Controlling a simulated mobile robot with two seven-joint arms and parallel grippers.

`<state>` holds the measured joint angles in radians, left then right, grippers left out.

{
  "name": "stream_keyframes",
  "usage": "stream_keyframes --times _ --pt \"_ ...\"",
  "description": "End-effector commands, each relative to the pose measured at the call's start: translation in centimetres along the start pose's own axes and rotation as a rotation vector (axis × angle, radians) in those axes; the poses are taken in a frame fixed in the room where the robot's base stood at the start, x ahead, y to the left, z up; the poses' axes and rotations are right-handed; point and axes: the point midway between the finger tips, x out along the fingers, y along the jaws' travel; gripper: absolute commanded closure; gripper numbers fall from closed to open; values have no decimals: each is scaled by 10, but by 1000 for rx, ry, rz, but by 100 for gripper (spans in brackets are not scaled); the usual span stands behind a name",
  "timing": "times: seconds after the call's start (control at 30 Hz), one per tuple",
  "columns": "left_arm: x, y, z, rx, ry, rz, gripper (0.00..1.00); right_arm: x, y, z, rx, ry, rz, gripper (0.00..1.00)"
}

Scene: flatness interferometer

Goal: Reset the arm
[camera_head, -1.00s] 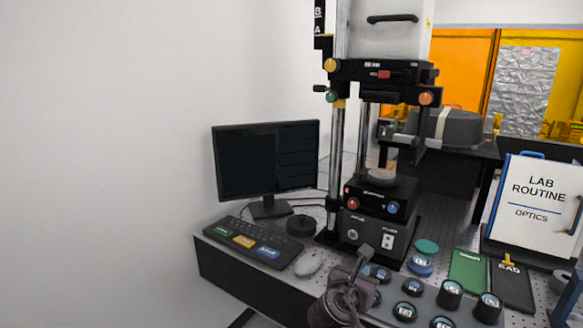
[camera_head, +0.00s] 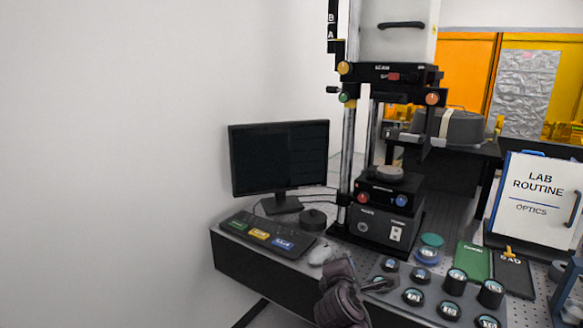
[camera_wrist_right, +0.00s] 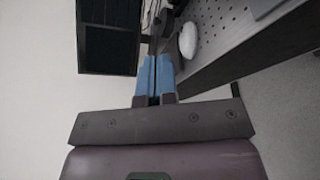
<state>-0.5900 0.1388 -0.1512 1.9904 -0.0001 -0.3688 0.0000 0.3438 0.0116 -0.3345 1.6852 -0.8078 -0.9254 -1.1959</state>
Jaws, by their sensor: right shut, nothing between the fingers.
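My right gripper (camera_wrist_right: 154,62) shows in the right wrist view with its two blue fingers pressed together and nothing between them. It points toward the bench edge, with the white mouse (camera_wrist_right: 188,40) to its right and the dark monitor (camera_wrist_right: 108,38) to its upper left, apart from both. In the head view, my dark arm (camera_head: 340,300) rises at the bottom centre, in front of the bench and beside the optics tray (camera_head: 455,313); its fingertips are not clear there. My left gripper is not in view.
The interferometer (camera_head: 385,215) stands behind my arm, with a grey disc (camera_head: 389,172) on its stage. The keyboard (camera_head: 265,238) and monitor (camera_head: 279,158) are left. Several round optics, a green pad (camera_head: 474,262), a black pad (camera_head: 513,278) and a sign (camera_head: 540,196) are right.

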Motion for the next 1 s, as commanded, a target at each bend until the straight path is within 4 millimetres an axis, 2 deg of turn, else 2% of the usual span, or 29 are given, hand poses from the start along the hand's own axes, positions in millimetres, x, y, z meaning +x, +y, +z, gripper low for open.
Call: stream_keyframes --times 0.17,0.27,0.37,0.5,0.6,0.8,1.0 --pt "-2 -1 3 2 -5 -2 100 -8 -12 -4 451 139 29 100" --pt "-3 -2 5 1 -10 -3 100 -16 -29 -4 716 215 13 100" --pt "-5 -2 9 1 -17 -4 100 -28 -54 -1 992 282 -23 100" --pt "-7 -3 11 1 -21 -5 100 -54 -102 10 1382 344 -105 100" --pt "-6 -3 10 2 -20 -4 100 -74 -138 21 1601 352 -163 100" --pt "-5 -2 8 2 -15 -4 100 -123 -214 44 1845 291 -268 100" --pt "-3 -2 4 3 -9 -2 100 -178 -294 65 1871 153 -378 100"
